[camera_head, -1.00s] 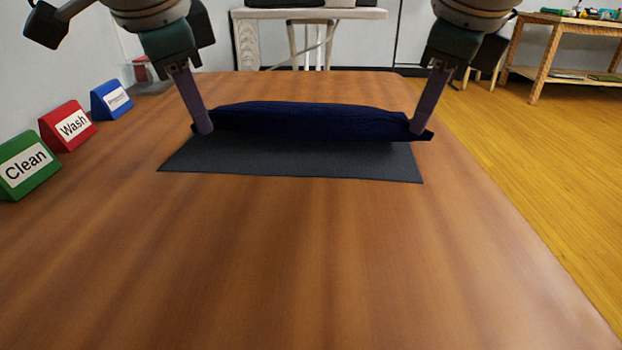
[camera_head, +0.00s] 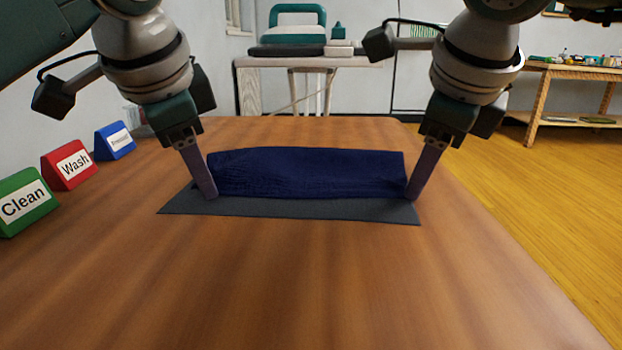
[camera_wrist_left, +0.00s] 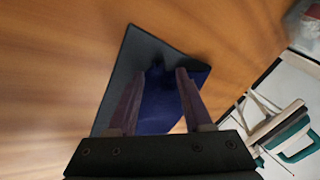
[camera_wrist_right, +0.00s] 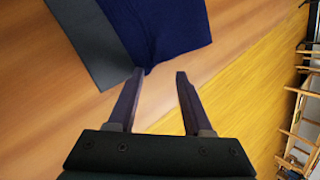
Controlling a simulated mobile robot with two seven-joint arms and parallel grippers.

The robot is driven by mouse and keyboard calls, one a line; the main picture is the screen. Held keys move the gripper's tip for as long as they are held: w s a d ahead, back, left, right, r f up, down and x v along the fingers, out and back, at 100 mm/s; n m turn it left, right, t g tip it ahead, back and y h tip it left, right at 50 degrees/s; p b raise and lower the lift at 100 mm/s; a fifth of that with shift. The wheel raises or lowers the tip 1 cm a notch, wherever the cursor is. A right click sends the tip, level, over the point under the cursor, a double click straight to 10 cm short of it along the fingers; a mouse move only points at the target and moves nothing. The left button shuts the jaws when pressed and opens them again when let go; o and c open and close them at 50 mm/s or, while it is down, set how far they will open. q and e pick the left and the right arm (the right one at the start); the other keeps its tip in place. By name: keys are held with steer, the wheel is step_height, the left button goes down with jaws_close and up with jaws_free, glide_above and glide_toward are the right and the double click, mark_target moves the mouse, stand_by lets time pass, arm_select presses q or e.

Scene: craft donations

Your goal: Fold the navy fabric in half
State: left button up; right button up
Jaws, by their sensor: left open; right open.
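The navy fabric (camera_head: 308,173) lies as a wide, low band across the dark grey mat (camera_head: 290,208), leaving a strip of mat bare at the front. My left gripper (camera_head: 211,196) is at the fabric's left front corner. In the left wrist view its fingers (camera_wrist_left: 166,72) are apart, with the navy fabric (camera_wrist_left: 160,108) showing between them. My right gripper (camera_head: 411,196) is at the right front corner. In the right wrist view its fingers (camera_wrist_right: 160,74) are apart and empty, just off the corner of the navy fabric (camera_wrist_right: 165,30).
Green "Clean" (camera_head: 24,202), red "Wash" (camera_head: 69,165) and blue (camera_head: 115,140) signs stand along the table's left side. The wooden table (camera_head: 280,285) is clear in front of the mat. Its right edge drops to a yellow floor.

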arm_select(q)
steer(key=shift+r, duration=0.1)
arm_select(e)
steer(key=shift+r, duration=0.1)
arm_select(q)
steer(key=s+v, duration=0.1)
steer(key=v, duration=0.9)
steer(key=shift+s, duration=0.2)
arm_select(e)
steer(key=s+v, duration=0.1)
steer(key=v, duration=0.9)
steer(key=shift+s, duration=0.2)
